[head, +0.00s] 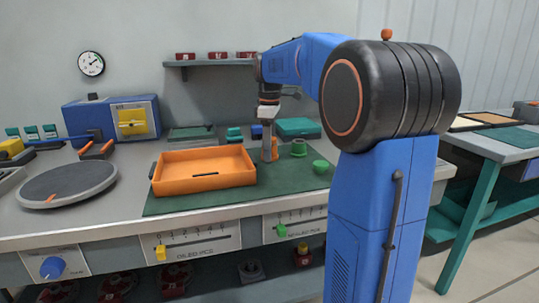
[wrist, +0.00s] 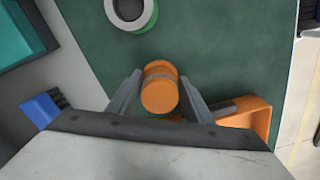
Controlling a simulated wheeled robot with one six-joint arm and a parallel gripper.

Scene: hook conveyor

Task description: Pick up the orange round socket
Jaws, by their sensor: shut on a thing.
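The orange round socket (wrist: 160,92) is a short orange cylinder between the two fingers of my gripper (wrist: 160,97) in the wrist view. The fingers are shut on its sides. In the head view my gripper (head: 269,150) points down over the green mat (head: 215,201), just right of the orange tray (head: 203,183). The socket is small and mostly hidden there. I cannot tell whether it touches the mat.
A green spool-like part (head: 299,149) and a green round part (head: 320,167) stand right of my gripper. A teal box (head: 297,128) is behind. A grey turntable (head: 67,183) and a blue machine (head: 112,118) are at left. The mat's front strip is clear.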

